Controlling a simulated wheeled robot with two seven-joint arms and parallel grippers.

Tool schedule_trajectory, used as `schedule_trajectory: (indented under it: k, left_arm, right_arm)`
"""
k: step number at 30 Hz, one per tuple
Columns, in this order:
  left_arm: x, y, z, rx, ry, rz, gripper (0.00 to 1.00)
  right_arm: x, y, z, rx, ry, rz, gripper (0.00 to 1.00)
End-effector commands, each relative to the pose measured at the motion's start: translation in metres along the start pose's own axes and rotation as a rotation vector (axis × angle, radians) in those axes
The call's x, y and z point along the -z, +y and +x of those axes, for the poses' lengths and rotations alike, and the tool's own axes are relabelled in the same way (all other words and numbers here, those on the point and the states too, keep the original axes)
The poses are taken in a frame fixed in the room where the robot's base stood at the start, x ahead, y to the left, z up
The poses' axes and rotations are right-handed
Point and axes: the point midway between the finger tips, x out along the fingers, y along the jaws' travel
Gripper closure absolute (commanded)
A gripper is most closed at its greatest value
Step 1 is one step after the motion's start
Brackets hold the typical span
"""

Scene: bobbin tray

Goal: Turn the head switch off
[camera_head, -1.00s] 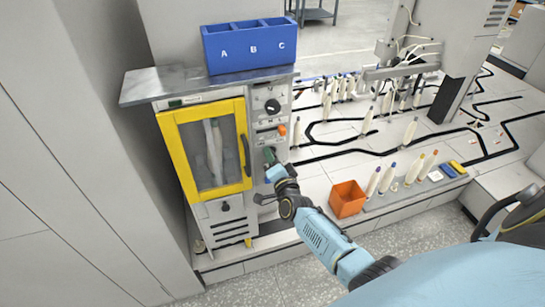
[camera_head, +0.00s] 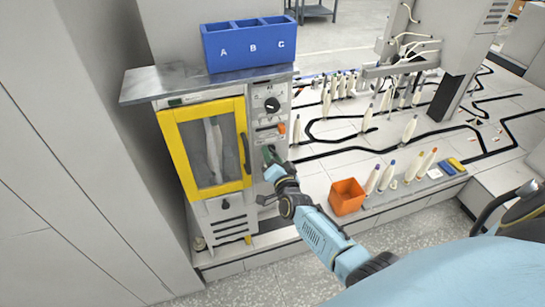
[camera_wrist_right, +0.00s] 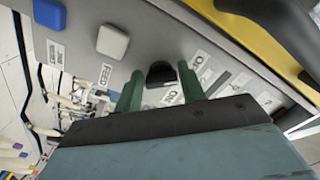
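My right gripper (camera_head: 268,155) is at the lower control panel, right of the yellow-framed door. Its two green fingers (camera_wrist_right: 160,85) are open in the right wrist view. A small black switch knob (camera_wrist_right: 160,73) on the grey panel shows between the fingertips, with a gap visible on both sides. It looks like the head switch, but the printed labels beside it are not clearly readable. In the head view the gripper hides this switch. My left gripper is not in view.
A white button (camera_wrist_right: 113,41) and a blue button (camera_wrist_right: 49,14) sit on the panel beside the switch. A large black dial (camera_head: 272,105) and orange lever (camera_head: 282,128) are higher up. The yellow door frame (camera_head: 180,150) has a dark handle nearby. An orange bin (camera_head: 347,198) stands to the right.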

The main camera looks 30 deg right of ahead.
Motion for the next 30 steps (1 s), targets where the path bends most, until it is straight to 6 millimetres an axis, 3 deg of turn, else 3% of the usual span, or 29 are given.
schedule_trajectory:
  k: [4,16,30]
  left_arm:
    - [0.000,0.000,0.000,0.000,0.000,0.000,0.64]
    - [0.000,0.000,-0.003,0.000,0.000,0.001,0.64]
    - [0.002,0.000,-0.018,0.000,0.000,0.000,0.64]
  right_arm:
    - [0.000,0.000,0.000,0.000,0.000,0.001,0.42]
    - [0.000,-0.001,-0.009,0.000,0.000,0.004,0.42]
    - [0.000,0.000,-0.102,-0.002,-0.002,0.002,0.42]
